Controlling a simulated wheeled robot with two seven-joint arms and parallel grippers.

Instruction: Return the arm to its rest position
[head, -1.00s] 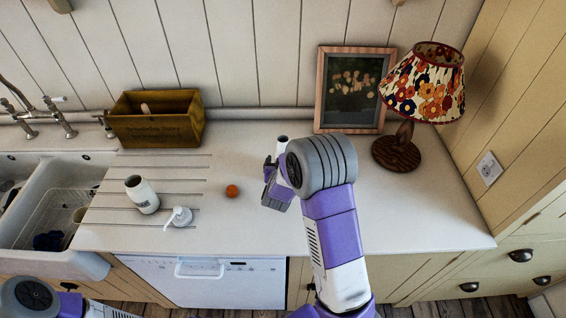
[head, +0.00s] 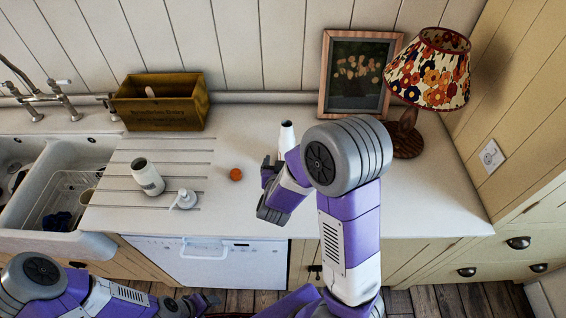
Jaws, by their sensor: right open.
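My right arm reaches up from the bottom over the counter (head: 420,205). Its gripper (head: 268,192) is over the counter, left of the arm's big grey joint, and is open with nothing seen between the fingers. A white bottle-like object (head: 286,137) stands just behind the wrist, its lower part hidden by the arm. My left arm lies low at the bottom left, in front of the cabinets. Its gripper (head: 207,302) is small and partly cut off near the floor, so its jaws cannot be read.
A wooden box (head: 158,108), a framed picture (head: 355,75) and a lamp (head: 430,70) stand at the back. The sink (head: 60,165) is left.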

